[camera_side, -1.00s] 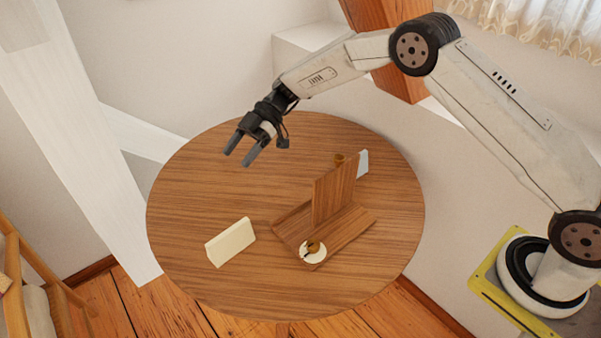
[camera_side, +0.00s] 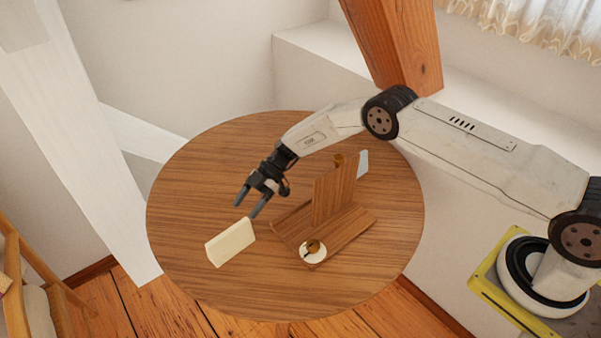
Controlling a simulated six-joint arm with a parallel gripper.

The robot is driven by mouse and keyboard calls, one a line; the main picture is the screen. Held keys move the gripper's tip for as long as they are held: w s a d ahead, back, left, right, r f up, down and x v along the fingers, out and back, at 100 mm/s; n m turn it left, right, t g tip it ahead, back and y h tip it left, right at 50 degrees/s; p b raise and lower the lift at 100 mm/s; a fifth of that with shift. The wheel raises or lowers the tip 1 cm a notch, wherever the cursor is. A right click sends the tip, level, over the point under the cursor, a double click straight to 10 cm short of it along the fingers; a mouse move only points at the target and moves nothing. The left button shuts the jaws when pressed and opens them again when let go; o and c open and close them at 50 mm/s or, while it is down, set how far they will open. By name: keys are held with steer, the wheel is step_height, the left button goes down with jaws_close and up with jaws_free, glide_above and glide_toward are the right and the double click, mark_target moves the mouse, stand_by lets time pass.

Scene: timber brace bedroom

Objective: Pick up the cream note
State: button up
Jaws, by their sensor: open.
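The cream note (camera_side: 230,243) is a pale block-like piece standing on the round wooden table (camera_side: 190,190), left of centre toward the front. My gripper (camera_side: 246,207) is open and empty. Its two dark fingers point down and to the left, just above and behind the note in the picture. I cannot tell the exact gap between the fingertips and the note.
A wooden stand (camera_side: 333,195) with an upright panel sits right of the note. A white round item with a brown piece (camera_side: 313,251) rests on its front. A small brown item (camera_side: 339,160) and a pale card (camera_side: 362,163) show behind the panel. The table's left side is clear.

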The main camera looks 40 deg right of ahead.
mark_target(229, 230)
steer(key=shift+x, duration=1.1)
steer(key=shift+a, duration=0.1)
steer(key=shift+x, duration=2.5)
steer(key=shift+w, duration=0.1)
jaws_close()
